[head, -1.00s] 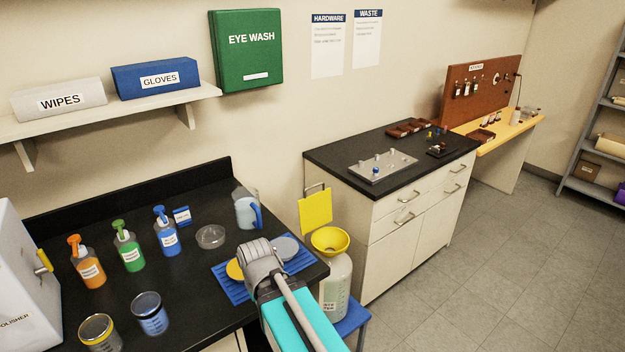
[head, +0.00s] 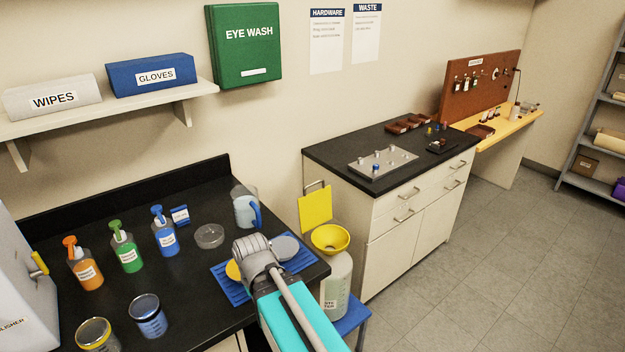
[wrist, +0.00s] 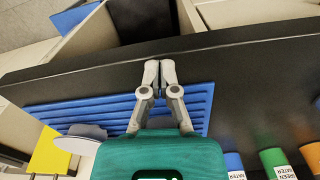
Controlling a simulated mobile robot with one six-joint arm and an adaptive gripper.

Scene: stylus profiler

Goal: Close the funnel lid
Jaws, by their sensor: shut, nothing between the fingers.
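The yellow funnel (head: 330,238) sits on a pale waste bottle (head: 337,283) beside the black bench's right end. Its square yellow lid (head: 315,208) stands upright behind the funnel, tilted back and open. A yellow panel that looks like the lid shows at the lower left of the wrist view (wrist: 48,152). My gripper (wrist: 159,64) is shut and empty, with its fingers above the blue ribbed mat (wrist: 80,112) near the bench edge. It is apart from the lid. In the head view my arm hides the fingertips, left of the funnel.
A clear jug (head: 245,207) and several pump bottles stand farther left. A white cabinet (head: 400,215) stands right of the waste bottle. A blue stand (head: 352,315) is under the bottle. The floor at right is clear.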

